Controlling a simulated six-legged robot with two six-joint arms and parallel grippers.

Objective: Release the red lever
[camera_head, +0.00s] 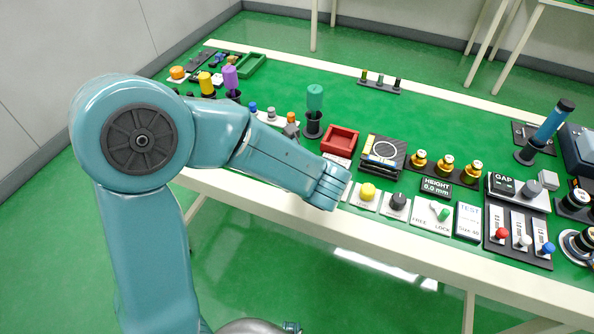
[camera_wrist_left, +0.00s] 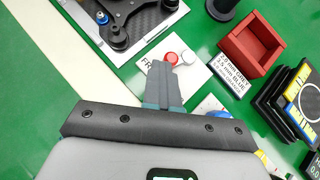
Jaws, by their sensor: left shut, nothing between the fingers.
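The red lever's round red knob (camera_wrist_left: 171,58) shows in the left wrist view, on a white plate (camera_wrist_left: 150,64) with letters starting "FR". A pale round part (camera_wrist_left: 188,57) sits just right of the knob. My left gripper (camera_wrist_left: 171,72) is shut and empty, its tips at the near side of the knob in the picture. I cannot tell whether they touch it. In the head view my left gripper (camera_head: 330,194) is over the bench's near edge, and this lever is hidden behind my arm. My right gripper is not in view.
A red tray (camera_head: 340,139) and a label card (camera_wrist_left: 231,74) are near. A yellow button (camera_head: 367,191), a black knob (camera_head: 397,201) and a green FREE/LOCK lever (camera_head: 438,210) line the front edge rightward. Red, white and blue sliders (camera_head: 521,241) stand farther right. Green bench top behind is partly clear.

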